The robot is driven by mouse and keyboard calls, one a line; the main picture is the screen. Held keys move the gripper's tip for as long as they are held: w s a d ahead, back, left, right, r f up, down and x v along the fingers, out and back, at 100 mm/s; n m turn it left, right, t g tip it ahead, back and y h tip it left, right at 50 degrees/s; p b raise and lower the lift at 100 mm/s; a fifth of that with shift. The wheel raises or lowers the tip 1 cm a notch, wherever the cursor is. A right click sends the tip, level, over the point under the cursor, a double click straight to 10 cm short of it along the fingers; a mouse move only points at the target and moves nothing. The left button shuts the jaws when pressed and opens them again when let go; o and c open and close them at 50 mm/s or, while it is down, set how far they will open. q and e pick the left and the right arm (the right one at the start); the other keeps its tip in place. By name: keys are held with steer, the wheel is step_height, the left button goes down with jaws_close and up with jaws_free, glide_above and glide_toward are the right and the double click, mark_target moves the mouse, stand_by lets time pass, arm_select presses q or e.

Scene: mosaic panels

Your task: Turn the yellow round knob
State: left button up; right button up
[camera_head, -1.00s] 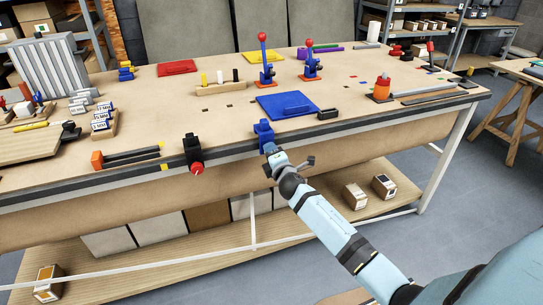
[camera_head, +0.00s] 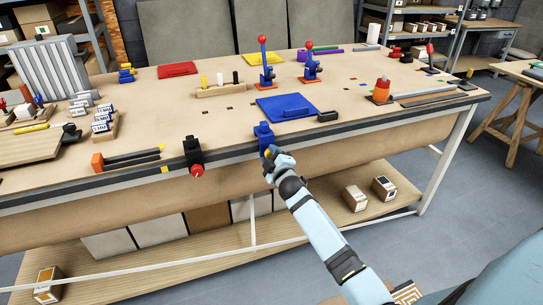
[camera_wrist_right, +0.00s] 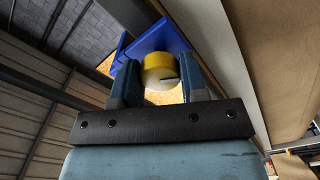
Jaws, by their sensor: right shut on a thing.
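The yellow round knob (camera_wrist_right: 160,70) shows in the right wrist view between the two fingers of my right gripper (camera_wrist_right: 163,82). It sits on a blue mount (camera_wrist_right: 165,38), which also shows in the head view at the front edge of the workbench (camera_head: 264,137). In the head view my right gripper (camera_head: 273,156) is up against that mount and hides most of the knob; only a bit of yellow shows. The right gripper is shut on the knob. My left gripper is in neither view.
A black mount with a red knob (camera_head: 196,170) sits on the same workbench (camera_head: 225,115) edge to the left. A blue panel (camera_head: 287,106) and a small black block (camera_head: 327,116) lie behind the mount. The floor in front of the bench is clear.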

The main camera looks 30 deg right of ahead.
stand_by(0.6)
steer(key=o, duration=0.9)
steer(key=shift+s, duration=0.1)
steer(key=v, duration=1.3)
steer(key=shift+s+a, duration=0.2)
steer(key=shift+s, duration=0.1)
